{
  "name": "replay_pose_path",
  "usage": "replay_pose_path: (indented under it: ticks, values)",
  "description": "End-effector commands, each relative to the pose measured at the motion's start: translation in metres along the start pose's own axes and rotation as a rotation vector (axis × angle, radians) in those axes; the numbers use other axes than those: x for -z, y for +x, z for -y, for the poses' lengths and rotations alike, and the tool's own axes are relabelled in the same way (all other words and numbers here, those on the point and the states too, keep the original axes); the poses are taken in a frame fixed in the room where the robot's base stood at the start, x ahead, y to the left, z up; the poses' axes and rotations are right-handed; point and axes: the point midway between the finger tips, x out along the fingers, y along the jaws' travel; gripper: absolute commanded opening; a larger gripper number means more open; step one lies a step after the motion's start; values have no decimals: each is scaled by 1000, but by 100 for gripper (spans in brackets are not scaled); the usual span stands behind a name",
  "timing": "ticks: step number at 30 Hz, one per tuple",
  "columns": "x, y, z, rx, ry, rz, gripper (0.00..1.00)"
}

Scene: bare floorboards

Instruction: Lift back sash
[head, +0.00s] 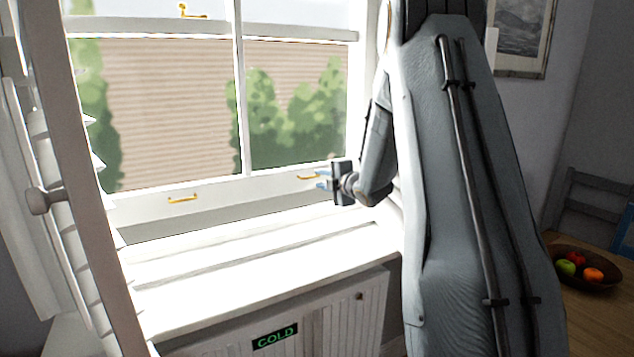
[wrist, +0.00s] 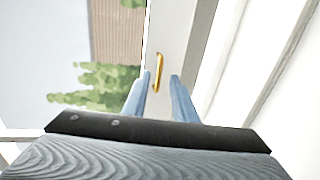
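The window's lower sash has a white bottom rail (head: 230,192) with two brass lift handles. The left handle (head: 183,198) is clear of me. The right handle (head: 308,177) is just beyond my gripper (head: 321,180). In the wrist view the rail (wrist: 178,35) runs up the picture, with the brass handle (wrist: 159,66) on it. My gripper (wrist: 161,77) is open, its two blue fingers apart and pointing at the rail. The handle's near end shows between the fingertips, closer to the left one. I cannot tell whether either finger touches it.
A white sill (head: 250,255) runs below the window, over a panel with a "COLD" sign (head: 275,337). A fruit bowl (head: 585,268) stands on a wooden table at the right. A brass catch (head: 190,12) sits higher on the window.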

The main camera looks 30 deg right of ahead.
Motion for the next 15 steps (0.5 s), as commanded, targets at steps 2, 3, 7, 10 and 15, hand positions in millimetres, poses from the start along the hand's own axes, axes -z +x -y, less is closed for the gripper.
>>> replay_pose_path:
  ticks: [2, 3, 7, 10, 15]
  values:
    - [0, -12, 1, -1, 0, 2, 25]
    - [-1, -18, 1, -1, 0, 2, 25]
    - [0, -30, 0, 0, 0, 1, 25]
    - [0, -34, 0, -1, 1, 0, 25]
    - [0, -35, 0, 0, 1, 0, 25]
